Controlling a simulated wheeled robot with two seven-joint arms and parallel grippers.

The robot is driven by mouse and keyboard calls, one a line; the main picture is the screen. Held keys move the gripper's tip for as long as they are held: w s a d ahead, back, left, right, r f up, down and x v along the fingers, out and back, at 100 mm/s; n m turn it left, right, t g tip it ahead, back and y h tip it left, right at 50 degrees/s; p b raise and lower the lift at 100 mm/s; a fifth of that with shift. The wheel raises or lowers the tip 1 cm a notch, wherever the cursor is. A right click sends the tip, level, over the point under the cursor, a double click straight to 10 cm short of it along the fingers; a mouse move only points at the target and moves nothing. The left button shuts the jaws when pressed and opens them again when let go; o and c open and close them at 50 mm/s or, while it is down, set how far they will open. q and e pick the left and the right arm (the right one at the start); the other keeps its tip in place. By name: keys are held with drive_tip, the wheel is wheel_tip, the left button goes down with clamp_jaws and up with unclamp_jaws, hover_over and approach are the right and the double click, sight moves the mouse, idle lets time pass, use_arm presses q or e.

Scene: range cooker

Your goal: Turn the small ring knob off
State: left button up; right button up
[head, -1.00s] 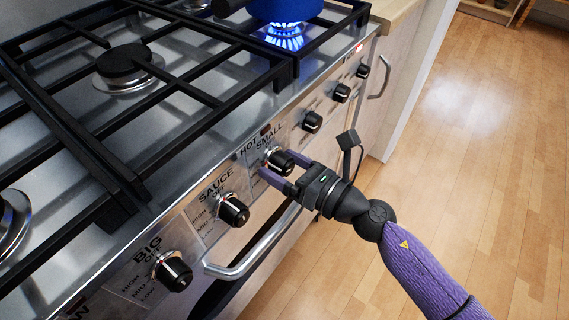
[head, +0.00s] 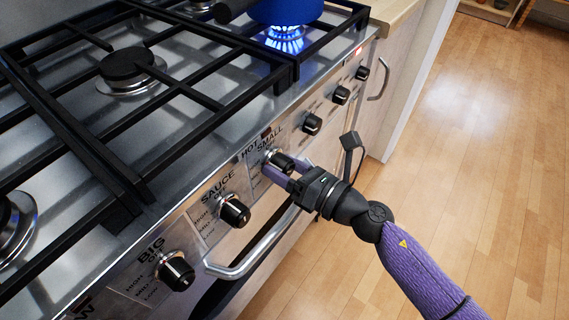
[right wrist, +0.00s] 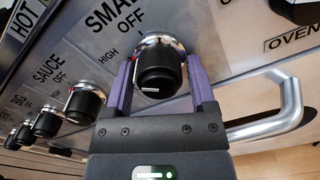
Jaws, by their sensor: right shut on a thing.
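The small ring knob (head: 279,161) is a black knob with a chrome collar on the cooker's front panel, under the "SMALL" label. In the right wrist view the knob (right wrist: 159,70) sits between the two purple fingers, with a white mark near its lower edge and "SMALL OFF" above it. My right gripper (head: 286,167) is shut on this knob, one finger on each side. The finger tips are partly hidden beside the collar. My left gripper is not in view.
The sauce knob (head: 234,209) and big knob (head: 175,271) lie to the left; several more knobs lie to the right. A curved oven handle (head: 255,252) runs below. A blue pot (head: 288,11) stands over a lit burner (head: 286,40). The wooden floor at right is clear.

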drive_tip(key=m+p, duration=0.1)
drive_tip(key=m, duration=0.2)
drive_tip(key=shift+r+m+p, duration=0.2)
drive_tip(key=shift+m+p, duration=0.1)
drive_tip(key=shift+p, duration=0.05)
drive_tip(key=m+p, duration=0.2)
drive_tip(key=m, duration=0.2)
drive_tip(key=shift+m+p, duration=0.3)
drive_tip(key=shift+m, duration=0.6)
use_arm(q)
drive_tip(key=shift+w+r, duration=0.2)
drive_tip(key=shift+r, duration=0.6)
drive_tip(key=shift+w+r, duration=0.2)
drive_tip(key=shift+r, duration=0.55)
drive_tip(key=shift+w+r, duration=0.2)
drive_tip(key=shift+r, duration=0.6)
use_arm(e)
drive_tip(key=shift+f+m, duration=0.1)
drive_tip(key=shift+m, duration=0.4)
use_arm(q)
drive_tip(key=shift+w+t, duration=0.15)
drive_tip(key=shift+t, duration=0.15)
use_arm(e)
drive_tip(key=o, duration=0.9)
drive_tip(key=shift+o, duration=0.8)
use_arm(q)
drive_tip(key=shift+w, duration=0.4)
